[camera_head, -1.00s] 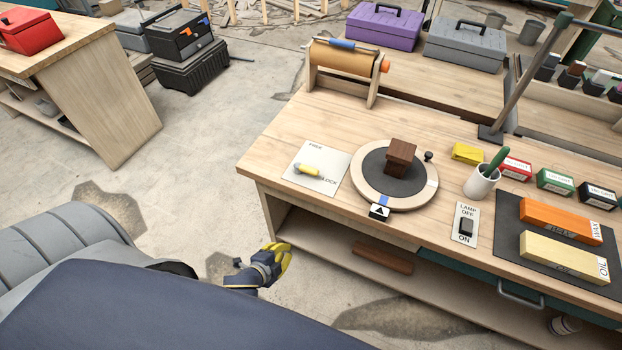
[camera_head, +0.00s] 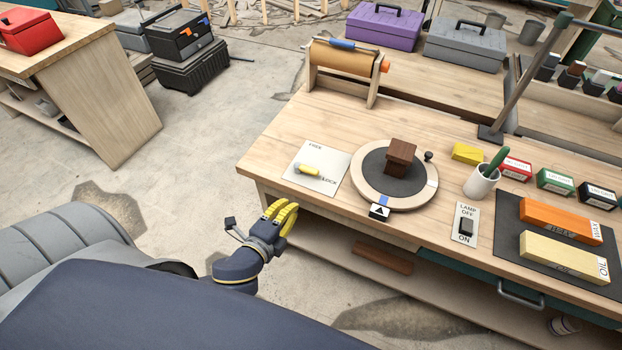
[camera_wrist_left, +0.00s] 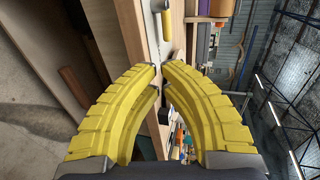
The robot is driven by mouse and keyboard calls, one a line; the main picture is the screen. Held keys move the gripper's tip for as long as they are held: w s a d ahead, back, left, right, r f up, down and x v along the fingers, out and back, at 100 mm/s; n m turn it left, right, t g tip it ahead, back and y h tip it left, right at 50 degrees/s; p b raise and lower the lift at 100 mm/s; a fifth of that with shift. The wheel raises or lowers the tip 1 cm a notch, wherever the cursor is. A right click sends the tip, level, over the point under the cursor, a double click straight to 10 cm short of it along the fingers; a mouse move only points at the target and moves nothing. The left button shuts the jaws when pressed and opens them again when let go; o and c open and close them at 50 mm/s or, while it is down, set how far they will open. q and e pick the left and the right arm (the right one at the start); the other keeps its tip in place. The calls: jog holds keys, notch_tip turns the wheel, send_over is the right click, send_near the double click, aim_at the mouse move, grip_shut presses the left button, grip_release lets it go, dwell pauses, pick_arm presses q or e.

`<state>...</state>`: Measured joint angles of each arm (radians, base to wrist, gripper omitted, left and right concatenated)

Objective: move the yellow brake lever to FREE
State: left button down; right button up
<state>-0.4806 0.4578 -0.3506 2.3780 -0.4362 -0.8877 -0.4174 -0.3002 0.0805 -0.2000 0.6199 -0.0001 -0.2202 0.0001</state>
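The yellow brake lever (camera_head: 308,169) lies on a pale plate (camera_head: 329,161) at the bench's left front corner. Its yellow handle points right, toward the LOCK mark; FREE is printed at the plate's upper left. The lever also shows at the top of the left wrist view (camera_wrist_left: 167,24). My left gripper (camera_head: 287,212), with yellow fingers, is in front of the bench edge, below and left of the plate, apart from the lever. In the wrist view its curved fingertips (camera_wrist_left: 160,70) almost meet, with nothing held between them. My right gripper is not in view.
A round turntable (camera_head: 430,190) with a brown block (camera_head: 400,157) stands right of the plate. A roll on a wooden stand (camera_head: 345,62) is behind it. The bench's front edge and lower shelf (camera_head: 330,238) are close to my left gripper. Open floor lies to the left.

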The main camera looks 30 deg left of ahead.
aim_at(316, 176)
pick_arm(q)
jog(key=shift+w, duration=0.1)
jog(key=x, duration=1.1)
jog(key=shift+w+a, duration=0.1)
jog(key=shift+w, duration=1.35)
jog(key=shift+w+d+n+y, duration=0.2)
jog(key=shift+w+n+y, duration=0.2)
jog(key=shift+n+y, duration=0.4)
jog(key=shift+w+d, duration=0.1)
jog(key=shift+w, duration=0.35)
jog(key=shift+s, duration=0.1)
